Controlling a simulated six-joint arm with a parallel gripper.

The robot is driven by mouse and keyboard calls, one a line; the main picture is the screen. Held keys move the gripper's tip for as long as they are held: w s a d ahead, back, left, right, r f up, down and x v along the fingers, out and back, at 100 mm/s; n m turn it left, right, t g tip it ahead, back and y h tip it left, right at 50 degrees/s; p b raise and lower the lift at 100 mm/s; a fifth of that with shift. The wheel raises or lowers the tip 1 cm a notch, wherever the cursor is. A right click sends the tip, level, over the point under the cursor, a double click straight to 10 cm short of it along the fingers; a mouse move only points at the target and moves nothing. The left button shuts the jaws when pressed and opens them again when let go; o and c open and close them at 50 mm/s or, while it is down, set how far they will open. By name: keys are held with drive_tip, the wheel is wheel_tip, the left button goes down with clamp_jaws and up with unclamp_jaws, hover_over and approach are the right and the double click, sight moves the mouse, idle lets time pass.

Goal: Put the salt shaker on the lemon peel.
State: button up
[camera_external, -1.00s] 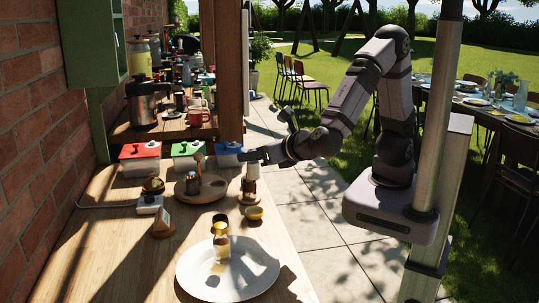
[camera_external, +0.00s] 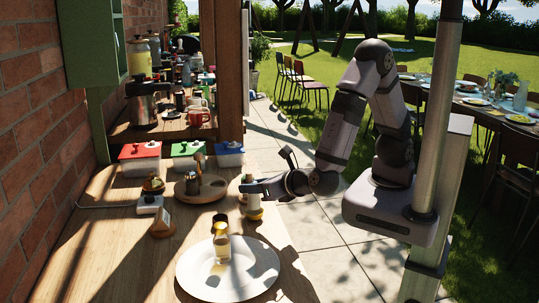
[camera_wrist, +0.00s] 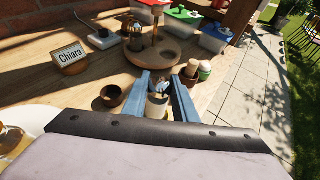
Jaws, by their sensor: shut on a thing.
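The salt shaker (camera_external: 253,203), pale with a grey top, is between the fingers of my gripper (camera_external: 256,187). It also shows in the wrist view (camera_wrist: 157,105), upright between the two blue-grey fingers. A small yellow cup-like piece (camera_external: 255,214), which looks like the lemon peel, is directly under the shaker in the external view. I cannot tell whether the shaker's base touches it. In the wrist view the shaker and my gripper hide most of what lies below.
A dark brown cup (camera_external: 220,219) stands just left. A white plate (camera_external: 262,268) with a glass jar (camera_external: 222,243) is in front. A round wooden stand (camera_external: 214,190) and lidded boxes (camera_external: 140,160) are behind. A name card (camera_wrist: 70,56) stands at left.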

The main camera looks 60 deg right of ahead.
drive_tip(key=shift+f, duration=0.3)
drive_tip(key=shift+f+b, duration=0.35)
drive_tip(key=shift+b, duration=0.05)
drive_tip(key=shift+f, duration=0.15)
drive_tip(key=o, duration=1.1)
drive_tip(key=shift+s+r+p, duration=0.1)
drive_tip(key=shift+r+p, duration=0.4)
drive_tip(key=shift+r, duration=0.3)
drive_tip(key=b+v, duration=0.1)
drive_tip(key=v, duration=1)
drive_tip(key=shift+s, duration=0.35)
